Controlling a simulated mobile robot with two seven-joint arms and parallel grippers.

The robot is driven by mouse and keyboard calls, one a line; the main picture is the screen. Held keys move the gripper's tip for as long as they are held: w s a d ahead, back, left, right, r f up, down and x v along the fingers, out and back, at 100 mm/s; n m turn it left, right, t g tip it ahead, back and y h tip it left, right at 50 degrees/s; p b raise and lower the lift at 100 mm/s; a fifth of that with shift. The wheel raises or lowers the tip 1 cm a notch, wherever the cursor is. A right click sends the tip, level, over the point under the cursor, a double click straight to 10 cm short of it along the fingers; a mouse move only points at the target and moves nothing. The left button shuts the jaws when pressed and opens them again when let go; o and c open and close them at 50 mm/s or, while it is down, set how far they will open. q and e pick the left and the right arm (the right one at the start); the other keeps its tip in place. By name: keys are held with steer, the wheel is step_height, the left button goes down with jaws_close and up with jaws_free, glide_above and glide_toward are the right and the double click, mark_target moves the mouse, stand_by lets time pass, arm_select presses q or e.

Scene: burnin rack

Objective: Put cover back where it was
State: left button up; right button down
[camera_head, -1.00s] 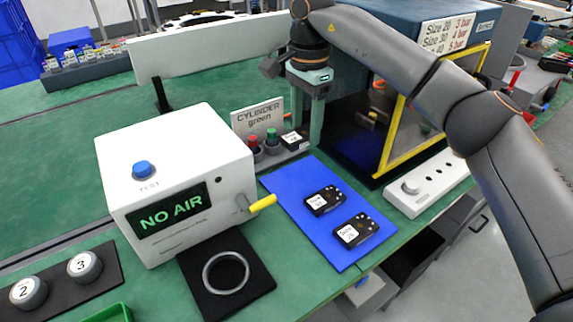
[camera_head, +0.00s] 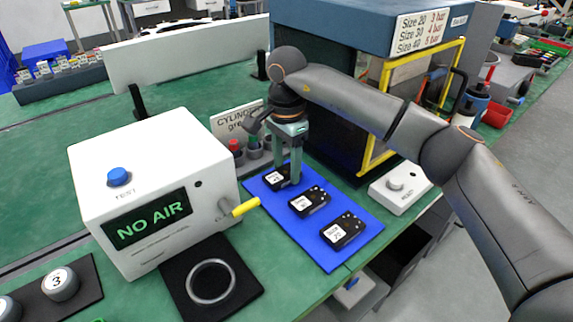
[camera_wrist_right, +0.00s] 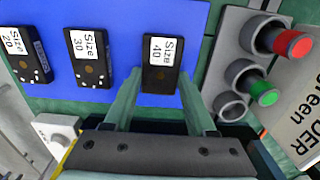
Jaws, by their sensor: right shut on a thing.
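The black Size 40 cover (camera_wrist_right: 158,78) is between the fingertips of my right gripper (camera_wrist_right: 157,92), which is shut on it. In the head view this cover (camera_head: 277,179) is at the far end of the blue mat (camera_head: 335,258), in line with two other covers. Whether it touches the mat is hard to tell. My right gripper (camera_head: 287,176) points down from above it. The Size 30 cover (camera_head: 309,201) and the Size 20 cover (camera_head: 342,231) lie flat on the mat. My left gripper is not in view.
A white NO AIR test box (camera_head: 150,190) with a yellow lever (camera_head: 246,207) stands left of the mat. A black pad with a metal ring (camera_head: 212,282) lies in front. The cylinder holder (camera_wrist_right: 235,70) and a yellow-framed enclosure (camera_head: 340,110) are close beyond the mat.

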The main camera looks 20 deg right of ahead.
mark_target(286, 171)
steer(key=shift+c, duration=1.1)
jaws_free()
steer(key=shift+f, duration=0.1)
step_height(286, 171, up, 8)
steer(key=shift+f+p, duration=0.1)
steer(key=shift+p, duration=0.5)
